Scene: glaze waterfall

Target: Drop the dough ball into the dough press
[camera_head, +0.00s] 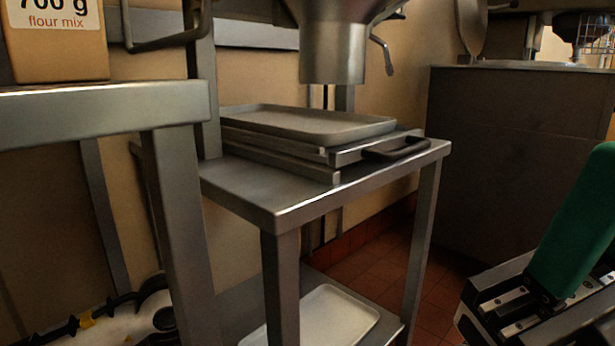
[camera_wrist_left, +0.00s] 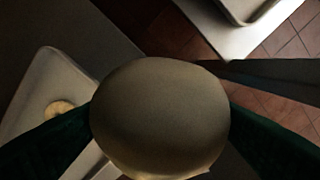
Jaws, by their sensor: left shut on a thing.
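The pale dough ball (camera_wrist_left: 160,115) fills the middle of the left wrist view, between the two green fingers of my left gripper (camera_wrist_left: 160,140). The gripper is shut on it. In the head view the dough ball and left fingers are not visible; only part of my left arm shows low at the left. A metal machine with a hopper and a downward spout (camera_head: 333,60) stands at the top centre; it looks like the dough press, but its top is cut off. One green finger of my right gripper (camera_head: 580,220) shows at the right; its opening cannot be judged.
A metal tray (camera_head: 310,122) lies on a slab with a black handle on the steel table (camera_head: 270,195), under the spout. A pale tray (camera_head: 335,318) is on the lower shelf. A flour mix box (camera_head: 57,45) stands on the left shelf (camera_head: 100,100). A dark cabinet (camera_head: 515,130) stands behind.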

